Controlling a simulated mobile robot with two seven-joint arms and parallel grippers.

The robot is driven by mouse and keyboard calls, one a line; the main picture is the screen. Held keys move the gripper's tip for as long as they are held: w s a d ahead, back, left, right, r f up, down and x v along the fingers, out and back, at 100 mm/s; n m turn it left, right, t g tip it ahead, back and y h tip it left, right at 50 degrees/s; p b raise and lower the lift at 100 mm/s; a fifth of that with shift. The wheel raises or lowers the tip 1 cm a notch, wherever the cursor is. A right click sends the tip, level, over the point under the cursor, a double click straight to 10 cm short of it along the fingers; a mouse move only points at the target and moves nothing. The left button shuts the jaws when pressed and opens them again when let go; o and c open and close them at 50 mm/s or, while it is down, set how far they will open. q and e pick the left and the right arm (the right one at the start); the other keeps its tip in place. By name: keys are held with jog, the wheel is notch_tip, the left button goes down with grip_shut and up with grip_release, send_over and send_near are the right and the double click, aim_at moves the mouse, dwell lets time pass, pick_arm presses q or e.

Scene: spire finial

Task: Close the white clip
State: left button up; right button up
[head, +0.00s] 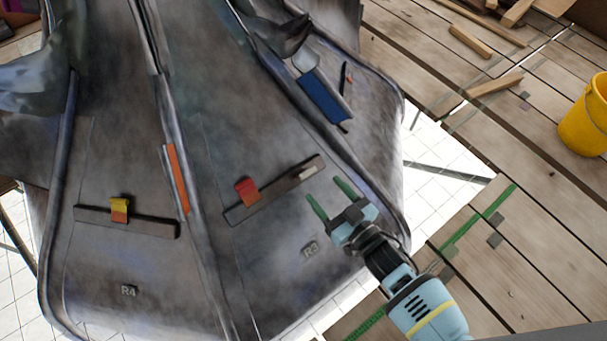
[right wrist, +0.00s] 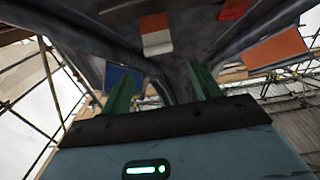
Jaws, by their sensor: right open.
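A small white piece (head: 308,171), which looks like the white clip, sits at the right end of a dark bar (head: 272,192) on the grey metal spire panel marked R3. Whether it is open or closed cannot be told. My right gripper (head: 325,189) has green fingers spread apart and empty, just below and right of the white piece, apart from it in the picture. In the right wrist view, a flap with an orange upper part and white lower part (right wrist: 157,42) shows above and between the open fingers (right wrist: 162,80). My left gripper is not in view.
A red clip (head: 246,190) sits on the same bar. A yellow clip (head: 119,209) is on the R4 panel's bar. An orange strip (head: 177,178) and blue plate (head: 325,97) are nearby. A yellow bucket (head: 584,118) stands on planks at the right.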

aim_at(307, 172)
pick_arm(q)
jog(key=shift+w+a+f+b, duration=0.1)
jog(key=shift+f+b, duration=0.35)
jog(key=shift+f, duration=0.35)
pick_arm(e)
jog(key=shift+w+a+f, duration=0.1)
jog(key=shift+w+f, duration=0.1)
jog(key=shift+f, duration=0.3)
jog(key=shift+w+a+f, duration=0.1)
jog(key=shift+w+f, duration=0.1)
jog(key=shift+f, duration=0.3)
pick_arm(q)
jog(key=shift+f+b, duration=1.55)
pick_arm(e)
jog(key=shift+x, duration=3.85)
jog(key=shift+c, duration=0.3)
